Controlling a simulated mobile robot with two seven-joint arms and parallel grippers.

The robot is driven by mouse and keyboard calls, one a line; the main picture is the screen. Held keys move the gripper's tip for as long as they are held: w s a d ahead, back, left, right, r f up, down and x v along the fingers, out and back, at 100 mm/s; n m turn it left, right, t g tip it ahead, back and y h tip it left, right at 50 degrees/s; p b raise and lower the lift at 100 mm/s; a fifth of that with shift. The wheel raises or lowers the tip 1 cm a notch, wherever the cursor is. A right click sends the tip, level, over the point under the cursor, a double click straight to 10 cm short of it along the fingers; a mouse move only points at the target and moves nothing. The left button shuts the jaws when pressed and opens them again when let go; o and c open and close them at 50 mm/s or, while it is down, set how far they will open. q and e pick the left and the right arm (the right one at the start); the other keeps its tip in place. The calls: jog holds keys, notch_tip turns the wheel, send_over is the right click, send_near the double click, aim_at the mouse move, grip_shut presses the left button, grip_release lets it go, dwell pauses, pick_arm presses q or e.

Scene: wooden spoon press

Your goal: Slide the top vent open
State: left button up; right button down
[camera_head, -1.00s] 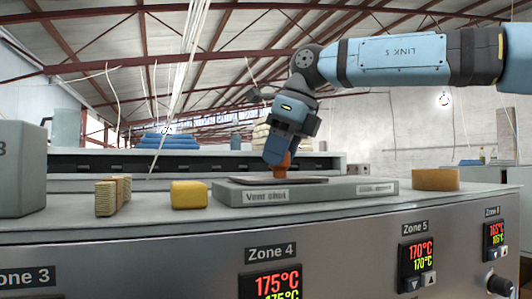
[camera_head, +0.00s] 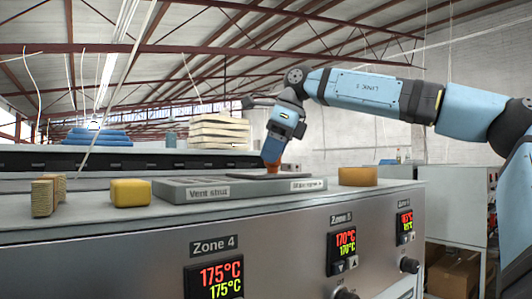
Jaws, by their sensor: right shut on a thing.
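The top vent is a low grey block (camera_head: 170,193) on top of the press housing. A label reading "Vent shut" (camera_head: 208,193) is on its left front, and a second label (camera_head: 308,185) too small to read is on its right front. A thin dark sliding plate (camera_head: 240,176) lies over the right part of the block, and a darker recessed area shows left of it. An orange knob (camera_head: 274,168) stands on the plate. My right gripper (camera_head: 271,162) points down and is shut on the knob. My left gripper is out of view.
A yellow block (camera_head: 130,193) and a tan ribbed block (camera_head: 46,196) stand left of the vent. An orange-tan block (camera_head: 358,176) stands close to its right. Zone displays (camera_head: 214,281) line the front panel. Folded cream cloths (camera_head: 219,132) and blue cloths (camera_head: 97,137) lie behind.

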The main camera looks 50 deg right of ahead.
jog(key=c, duration=0.7)
grip_release()
jog(key=shift+a, duration=0.1)
jog(key=b+v, duration=0.1)
jog(key=v, duration=1.3)
jog(key=shift+w, duration=0.15)
